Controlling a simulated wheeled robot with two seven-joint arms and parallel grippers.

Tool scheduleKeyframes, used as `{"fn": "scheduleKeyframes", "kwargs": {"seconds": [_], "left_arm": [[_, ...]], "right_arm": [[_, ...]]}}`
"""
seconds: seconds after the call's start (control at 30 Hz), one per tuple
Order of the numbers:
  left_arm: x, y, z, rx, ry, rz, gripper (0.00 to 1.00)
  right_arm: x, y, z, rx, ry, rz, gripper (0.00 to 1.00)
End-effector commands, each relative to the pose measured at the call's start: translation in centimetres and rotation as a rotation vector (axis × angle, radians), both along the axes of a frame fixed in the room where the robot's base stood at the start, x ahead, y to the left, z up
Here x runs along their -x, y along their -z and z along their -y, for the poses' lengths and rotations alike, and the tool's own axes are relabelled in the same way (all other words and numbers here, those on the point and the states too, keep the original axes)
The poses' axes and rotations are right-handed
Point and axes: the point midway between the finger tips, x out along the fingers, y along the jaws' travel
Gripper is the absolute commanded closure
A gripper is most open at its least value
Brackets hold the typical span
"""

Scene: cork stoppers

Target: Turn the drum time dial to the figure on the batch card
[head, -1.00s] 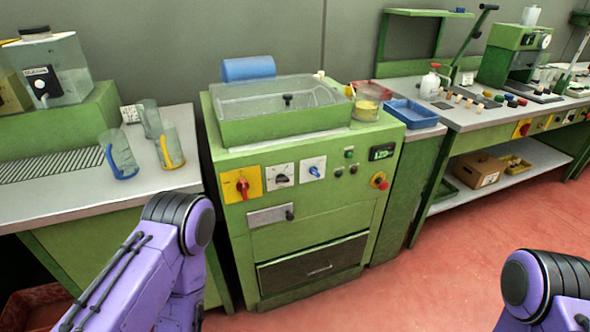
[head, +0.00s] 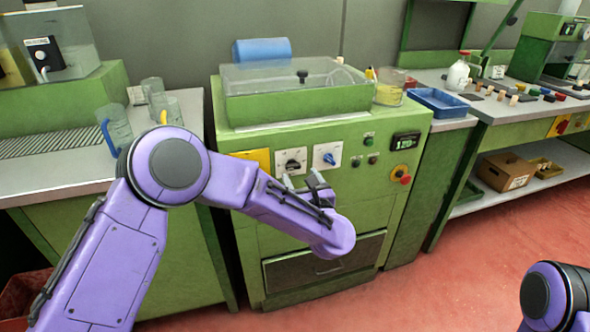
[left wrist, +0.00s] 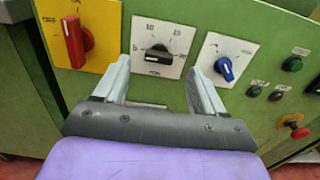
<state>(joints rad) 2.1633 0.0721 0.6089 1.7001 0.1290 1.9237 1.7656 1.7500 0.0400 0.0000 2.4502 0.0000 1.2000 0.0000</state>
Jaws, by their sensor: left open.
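A black pointer knob (head: 292,166) sits on a white plate with printed figures on the green drum machine's front panel; in the left wrist view the knob (left wrist: 158,55) points roughly sideways. To its right is a blue knob (head: 330,159) on its own white plate, also in the left wrist view (left wrist: 226,68). My left gripper (head: 306,182) is open and empty in front of the panel. In the left wrist view its fingers (left wrist: 158,72) stand either side of the black knob, apart from it. I cannot make out a readable batch card. My right gripper is out of view.
A red switch (left wrist: 76,42) on a yellow plate is left of the black knob. Push buttons, a display (head: 406,142) and a red stop button (head: 401,174) are on the right. Glass jugs (head: 115,127) stand on the left bench; a blue tray (head: 438,102) lies right.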

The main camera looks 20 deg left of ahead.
Motion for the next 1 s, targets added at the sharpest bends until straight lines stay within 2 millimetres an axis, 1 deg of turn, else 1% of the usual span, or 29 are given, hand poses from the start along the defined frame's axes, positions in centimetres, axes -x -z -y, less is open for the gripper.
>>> {"fn": "scheduleKeyframes", "kwargs": {"seconds": [0.03, 0.1, 0.23, 0.4, 0.6, 0.67, 0.7, 0.77, 0.8, 1.0], "left_arm": [[-0.9, 0.0, -0.7, 0.0, -0.003, -0.001, 0.3], [-2.2, 0.0, -1.6, -0.001, -0.003, -0.003, 0.3], [-3.9, 0.1, -2.7, -0.004, 0.0, -0.004, 0.3], [-4.7, 0.1, -3.2, -0.004, 0.002, -0.005, 0.3], [-4.7, 0.2, -3.2, -0.005, 0.003, -0.006, 0.3], [-4.7, 0.2, -3.2, -0.005, 0.003, -0.006, 0.49], [-4.7, 0.2, -3.2, -0.005, 0.003, -0.006, 0.62], [-4.7, 0.2, -3.2, -0.006, 0.003, -0.006, 0.82], [-4.7, 0.2, -3.2, -0.006, 0.003, -0.006, 0.86], [-4.7, 0.2, -3.2, -0.012, 0.003, -0.011, 0.86]], "right_arm": [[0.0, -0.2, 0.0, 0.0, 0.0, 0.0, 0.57], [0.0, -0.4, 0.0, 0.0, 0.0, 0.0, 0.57], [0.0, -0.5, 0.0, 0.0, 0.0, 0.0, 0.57], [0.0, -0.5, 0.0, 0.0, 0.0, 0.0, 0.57], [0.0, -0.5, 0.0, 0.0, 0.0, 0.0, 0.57], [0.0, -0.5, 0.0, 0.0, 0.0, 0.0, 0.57], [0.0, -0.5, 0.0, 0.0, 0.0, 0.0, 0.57], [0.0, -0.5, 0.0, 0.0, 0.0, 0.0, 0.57], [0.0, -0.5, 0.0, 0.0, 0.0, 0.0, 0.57], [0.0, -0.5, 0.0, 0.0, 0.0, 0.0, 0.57]]}}
